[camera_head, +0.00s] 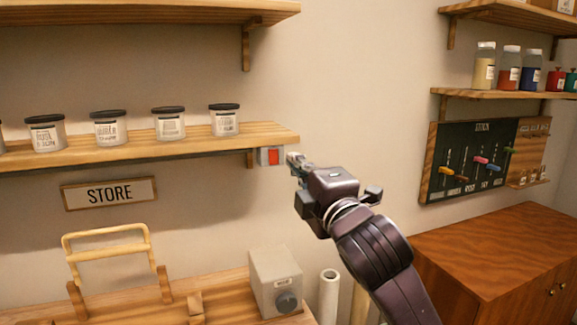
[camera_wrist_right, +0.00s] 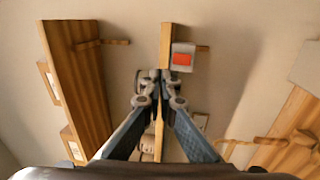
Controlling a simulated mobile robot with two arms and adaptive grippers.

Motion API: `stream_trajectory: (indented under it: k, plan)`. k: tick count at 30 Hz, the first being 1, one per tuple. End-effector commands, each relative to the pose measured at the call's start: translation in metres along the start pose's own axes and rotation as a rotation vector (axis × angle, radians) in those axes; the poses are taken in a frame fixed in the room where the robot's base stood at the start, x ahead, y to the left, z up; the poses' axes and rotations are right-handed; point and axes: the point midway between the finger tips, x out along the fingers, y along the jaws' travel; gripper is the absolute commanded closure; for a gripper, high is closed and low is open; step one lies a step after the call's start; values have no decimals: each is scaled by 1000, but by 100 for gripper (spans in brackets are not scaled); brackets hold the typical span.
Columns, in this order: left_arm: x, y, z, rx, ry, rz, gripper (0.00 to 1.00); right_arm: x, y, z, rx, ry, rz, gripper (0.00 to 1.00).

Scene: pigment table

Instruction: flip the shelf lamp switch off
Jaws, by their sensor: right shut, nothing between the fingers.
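The lamp switch is a small pale box with a red face (camera_head: 272,156), mounted at the right end of the lower wall shelf. It also shows in the right wrist view (camera_wrist_right: 183,58), a little up and right of the fingertips. My right gripper (camera_head: 296,161) is shut and empty, with its fingertips just right of the switch in the head view. I cannot tell whether the fingertips touch the switch box. The switch's red face is mostly in the open. My left gripper is not in view.
The lower shelf (camera_head: 150,147) holds several lidded jars. A STORE sign (camera_head: 109,194) hangs below it. A grey box with a dial (camera_head: 276,283) stands on the bench below. A wooden cabinet (camera_head: 500,250) and a slider board (camera_head: 470,160) are at the right.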

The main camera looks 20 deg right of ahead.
Motion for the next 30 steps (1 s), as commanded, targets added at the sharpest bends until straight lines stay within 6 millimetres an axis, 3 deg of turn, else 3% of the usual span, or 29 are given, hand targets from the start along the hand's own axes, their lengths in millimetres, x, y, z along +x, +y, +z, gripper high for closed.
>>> stream_trajectory:
  k: [3,7,12,23,26,29,30]
  plan:
    - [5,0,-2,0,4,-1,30,-16,4,0,-2,0,3,100]
    - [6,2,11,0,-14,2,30,-24,7,0,-1,0,1,100]
    - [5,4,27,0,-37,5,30,-26,8,0,-1,-1,-1,100]
    - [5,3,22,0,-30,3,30,-25,6,0,2,0,-4,100]
    - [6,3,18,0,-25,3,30,-26,-14,0,38,-2,-42,100]
    - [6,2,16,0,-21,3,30,-31,-60,-2,126,-10,-130,100]
    - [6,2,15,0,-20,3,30,-36,-85,-2,177,-19,-179,100]
